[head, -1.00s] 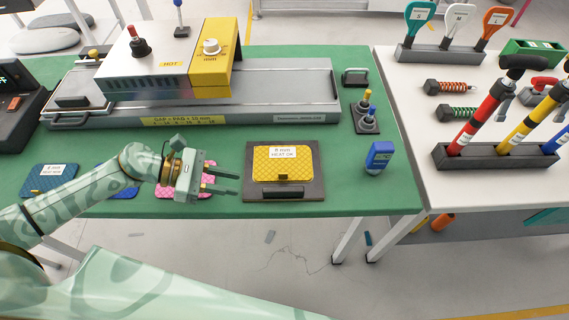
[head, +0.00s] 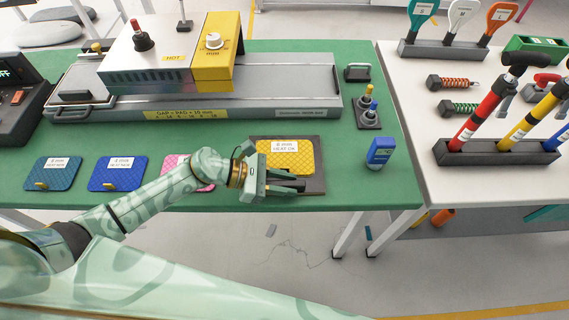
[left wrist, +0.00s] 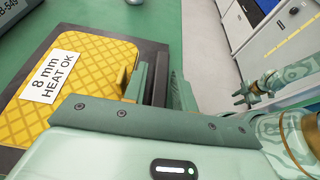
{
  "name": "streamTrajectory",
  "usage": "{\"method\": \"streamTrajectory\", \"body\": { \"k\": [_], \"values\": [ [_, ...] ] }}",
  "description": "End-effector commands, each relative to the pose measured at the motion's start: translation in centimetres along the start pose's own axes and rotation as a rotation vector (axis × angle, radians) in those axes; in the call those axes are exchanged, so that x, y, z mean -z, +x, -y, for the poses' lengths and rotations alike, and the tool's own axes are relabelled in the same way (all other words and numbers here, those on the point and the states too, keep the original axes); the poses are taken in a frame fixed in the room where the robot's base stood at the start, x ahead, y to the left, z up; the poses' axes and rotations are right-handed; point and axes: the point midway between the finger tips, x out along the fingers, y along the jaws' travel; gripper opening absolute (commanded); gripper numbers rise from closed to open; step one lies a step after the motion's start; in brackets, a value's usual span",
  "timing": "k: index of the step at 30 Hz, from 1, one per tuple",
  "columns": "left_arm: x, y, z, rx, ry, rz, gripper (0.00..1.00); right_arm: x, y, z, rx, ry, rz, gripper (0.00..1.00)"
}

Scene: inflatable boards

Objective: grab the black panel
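The black panel (head: 320,165) lies flat on the green table, with a yellow pad (head: 285,158) marked "8 mm HEAT OK" on top of it. In the left wrist view its dark rim (left wrist: 100,36) shows around the pad. My left gripper (head: 290,182) is at the panel's front edge, where a black handle stands. Its fingers are apart, with dark handle material seen between them in the left wrist view (left wrist: 160,85); contact cannot be told. My right gripper (left wrist: 252,92) shows small in the left wrist view, away from the panel, its opening unclear.
Teal (head: 53,174), blue (head: 118,173) and pink (head: 180,165) pads lie to the left. A grey press (head: 300,88) stands behind. The table's front edge is close to the panel.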

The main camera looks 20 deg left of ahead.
Motion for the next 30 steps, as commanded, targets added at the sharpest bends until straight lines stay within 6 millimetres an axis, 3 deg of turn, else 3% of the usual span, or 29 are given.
{"method": "streamTrajectory", "body": {
  "k": [2, 5, 19, 26, 30],
  "values": [
    [0.0, 0.0, 0.0, 0.000, 0.000, 0.000, 0.27, 0.0, 0.0, 0.0, 0.000, 0.000, 0.000, 0.36],
    [0.0, 0.0, 0.0, 0.000, 0.000, 0.000, 0.00, 0.0, 0.0, 0.0, 0.000, 0.000, 0.000, 0.36],
    [-0.7, -0.3, 0.0, 0.000, 0.005, 0.002, 0.00, 0.1, -0.2, 0.0, 0.000, 0.000, -0.001, 0.36],
    [-3.0, -1.3, -0.1, -0.001, 0.007, 0.002, 0.00, 0.3, -0.9, 0.0, -0.001, 0.001, -0.005, 0.36],
    [-4.7, -2.0, 1.4, 0.002, 0.006, 0.003, 0.00, 0.6, -1.9, 0.0, -0.002, 0.001, -0.011, 0.36]
  ]
}}
